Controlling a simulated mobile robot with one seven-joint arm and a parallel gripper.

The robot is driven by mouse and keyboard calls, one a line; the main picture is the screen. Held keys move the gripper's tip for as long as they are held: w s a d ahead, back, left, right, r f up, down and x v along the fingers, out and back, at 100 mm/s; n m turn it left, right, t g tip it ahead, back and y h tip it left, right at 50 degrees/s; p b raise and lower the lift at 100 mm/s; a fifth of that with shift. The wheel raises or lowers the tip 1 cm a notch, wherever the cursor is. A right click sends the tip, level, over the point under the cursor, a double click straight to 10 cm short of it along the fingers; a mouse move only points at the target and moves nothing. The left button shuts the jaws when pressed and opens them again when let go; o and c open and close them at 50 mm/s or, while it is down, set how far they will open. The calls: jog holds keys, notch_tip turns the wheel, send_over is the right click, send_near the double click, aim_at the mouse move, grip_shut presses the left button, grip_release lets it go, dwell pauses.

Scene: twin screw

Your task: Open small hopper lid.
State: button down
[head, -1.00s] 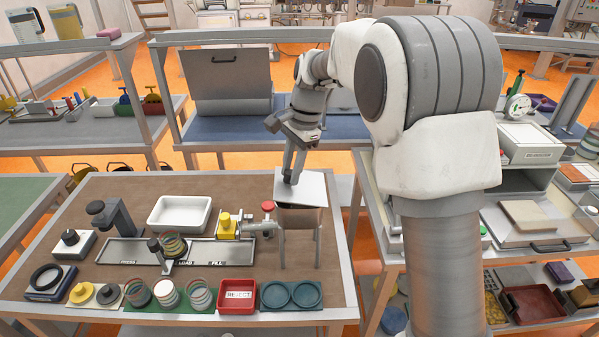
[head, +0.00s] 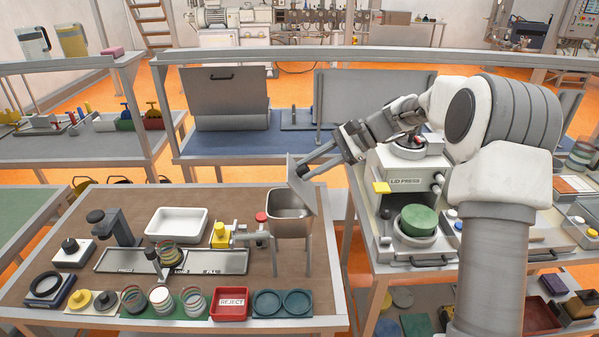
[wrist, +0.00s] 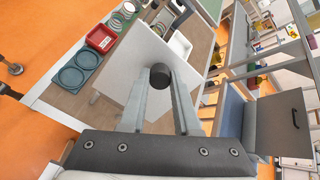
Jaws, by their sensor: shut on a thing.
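The small hopper (head: 291,214) is a metal bin on legs at the right end of the brown-topped table. Its lid (head: 303,182) is a light grey plate, now tilted up steeply, and the hopper's open mouth shows below it. My gripper (head: 302,172) is at the lid's upper right side. In the wrist view my gripper (wrist: 160,80) is shut on the dark round lid knob (wrist: 160,75), which stands out from the pale lid face (wrist: 135,60). The lid's hinge is too small to make out.
A yellow-topped fitting (head: 220,235) and a red knob (head: 261,217) sit just left of the hopper. A red reject tray (head: 231,303) and a teal two-ring tray (head: 283,302) lie in front. The lid press (head: 408,190) stands on the bench to the right.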

jog(key=d+f+y+b, duration=0.1)
jog(key=d+y+b, duration=0.1)
jog(key=d+y, duration=0.5)
jog(key=shift+f+y, duration=0.2)
jog(key=shift+y, duration=0.4)
jog(key=c, duration=0.6)
grip_release()
jog(key=shift+f, duration=0.1)
jog(key=d+b, duration=0.1)
jog(key=d, duration=0.4)
jog(key=d+f+b, duration=0.1)
jog(key=d, duration=0.5)
jog(key=d+f+b, duration=0.1)
jog(key=d, duration=0.5)
jog(key=shift+d, duration=0.15)
